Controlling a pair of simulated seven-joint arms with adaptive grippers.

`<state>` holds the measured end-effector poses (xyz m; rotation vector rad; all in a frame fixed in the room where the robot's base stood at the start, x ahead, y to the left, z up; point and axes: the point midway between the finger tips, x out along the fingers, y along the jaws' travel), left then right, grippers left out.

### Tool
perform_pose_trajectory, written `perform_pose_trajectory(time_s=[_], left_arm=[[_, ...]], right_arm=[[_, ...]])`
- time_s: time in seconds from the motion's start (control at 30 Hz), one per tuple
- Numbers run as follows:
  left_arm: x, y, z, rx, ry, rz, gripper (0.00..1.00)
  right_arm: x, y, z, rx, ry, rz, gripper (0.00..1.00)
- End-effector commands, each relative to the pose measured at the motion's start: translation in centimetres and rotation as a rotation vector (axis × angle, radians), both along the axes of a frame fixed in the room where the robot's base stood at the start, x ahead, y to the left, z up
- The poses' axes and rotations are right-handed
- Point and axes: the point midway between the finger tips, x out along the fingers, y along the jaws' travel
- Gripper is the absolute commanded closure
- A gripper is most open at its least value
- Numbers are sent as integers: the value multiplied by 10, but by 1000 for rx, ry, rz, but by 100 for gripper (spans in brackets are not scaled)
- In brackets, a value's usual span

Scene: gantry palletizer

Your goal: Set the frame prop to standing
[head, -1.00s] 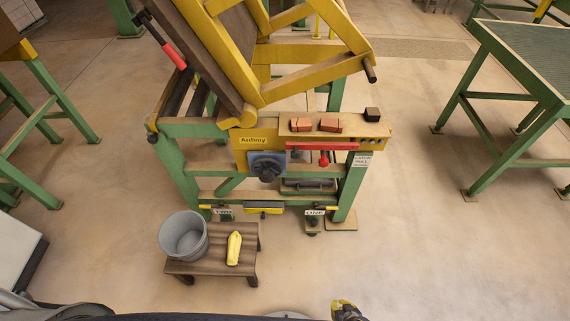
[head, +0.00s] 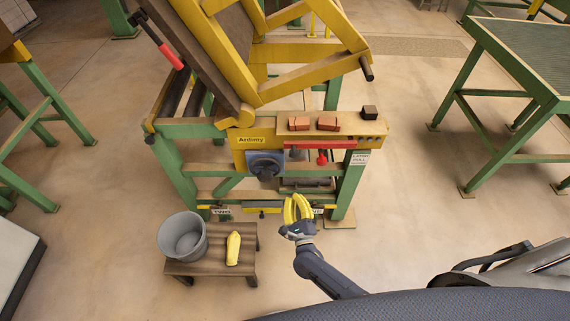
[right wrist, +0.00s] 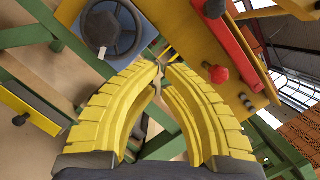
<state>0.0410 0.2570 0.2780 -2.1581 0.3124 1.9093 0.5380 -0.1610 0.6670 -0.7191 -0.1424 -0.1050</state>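I cannot tell for sure which part is the frame prop. A yellow frame (head: 312,52) is tilted up over the machine. A bar with a red grip (head: 172,55) slants along the left of its dark panel. My right gripper (head: 295,198) is in front of the machine's lower front, below the red bar (head: 325,145). Its yellow fingers curve together with tips almost meeting and nothing seen between them. In the right wrist view the gripper (right wrist: 162,70) faces the dark handwheel (right wrist: 112,32) and a red knob (right wrist: 219,75), apart from both. My left gripper is out of view.
A low wooden stool (head: 212,264) holds a grey bucket (head: 182,240) and a yellow object (head: 233,248). Orange blocks (head: 328,122) and a dark block (head: 369,112) sit on the machine's ledge. A green-legged table (head: 540,60) stands right. Floor between is clear.

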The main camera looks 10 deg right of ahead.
Motion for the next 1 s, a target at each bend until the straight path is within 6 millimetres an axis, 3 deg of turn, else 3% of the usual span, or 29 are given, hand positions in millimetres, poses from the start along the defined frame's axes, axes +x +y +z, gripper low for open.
perform_pose_trajectory(time_s=[0.1,0.3,1.0], left_arm=[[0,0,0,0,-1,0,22],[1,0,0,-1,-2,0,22],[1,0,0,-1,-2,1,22]], right_arm=[[-1,-13,12,189,-54,-28,100],[-4,-24,18,371,-106,-39,100],[1,-26,20,428,-116,-31,100]])
